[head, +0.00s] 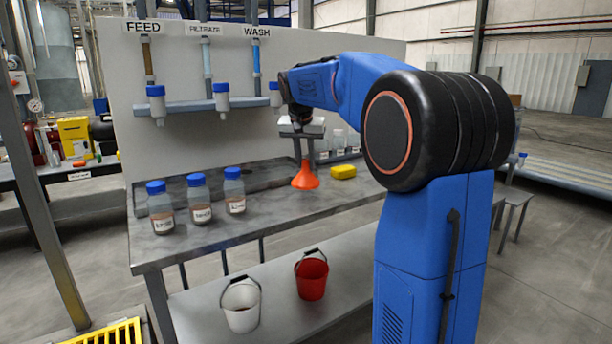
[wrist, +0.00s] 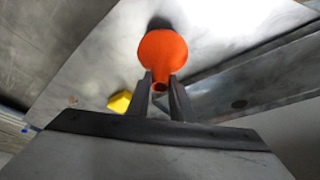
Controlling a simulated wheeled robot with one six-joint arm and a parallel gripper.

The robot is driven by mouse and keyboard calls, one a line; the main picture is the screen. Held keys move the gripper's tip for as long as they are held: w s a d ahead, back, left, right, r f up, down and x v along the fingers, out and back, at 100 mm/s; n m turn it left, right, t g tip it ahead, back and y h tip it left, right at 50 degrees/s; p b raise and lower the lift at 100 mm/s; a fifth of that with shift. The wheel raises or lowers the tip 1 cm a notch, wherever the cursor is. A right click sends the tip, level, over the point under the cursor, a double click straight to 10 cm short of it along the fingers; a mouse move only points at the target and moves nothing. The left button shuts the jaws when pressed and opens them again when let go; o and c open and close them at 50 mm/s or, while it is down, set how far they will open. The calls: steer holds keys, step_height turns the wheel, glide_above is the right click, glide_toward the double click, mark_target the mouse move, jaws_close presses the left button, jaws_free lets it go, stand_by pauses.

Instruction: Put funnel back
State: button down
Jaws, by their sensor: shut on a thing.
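An orange funnel (head: 305,177) is near the back of the grey table, its wide end down and its spout up. My gripper (head: 304,160) reaches down from above and is shut on the spout. In the wrist view the funnel (wrist: 163,52) shows between the two fingertips (wrist: 162,82), with its wide part facing away from my gripper. I cannot tell for sure whether the funnel's rim touches the tabletop (head: 262,223) or hangs just above it.
A yellow block (head: 343,172) lies right of the funnel. Three blue-capped bottles (head: 200,203) stand at the table's left. A red bucket (head: 311,278) and a white bucket (head: 241,306) stand on the lower shelf. A rack (head: 190,107) holds upside-down bottles on the panel.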

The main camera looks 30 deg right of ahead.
mark_target(305, 171)
steer(key=shift+f, duration=2.1)
steer(key=shift+f, duration=0.15)
steer(key=c, duration=1.6)
jaws_free()
steer(key=shift+o, duration=0.2)
steer(key=v, duration=1.2)
steer(key=s+a+f+n+y, duration=0.1)
steer(key=s+a+f+n, duration=0.2)
steer(key=s, duration=0.4)
steer(key=s+a+f, duration=0.4)
steer(key=s, duration=0.2)
steer(key=s+a+f+n+y, duration=0.1)
steer(key=s+a+f+n, duration=0.2)
steer(key=s, duration=0.4)
steer(key=s+a+f+n+t+y, duration=0.1)
steer(key=s+a+f, duration=0.4)
steer(key=s+f, duration=1.1)
steer(key=shift+s+a+f+n, duration=0.15)
steer(key=shift+f+n, duration=0.45)
steer(key=shift+n, duration=0.2)
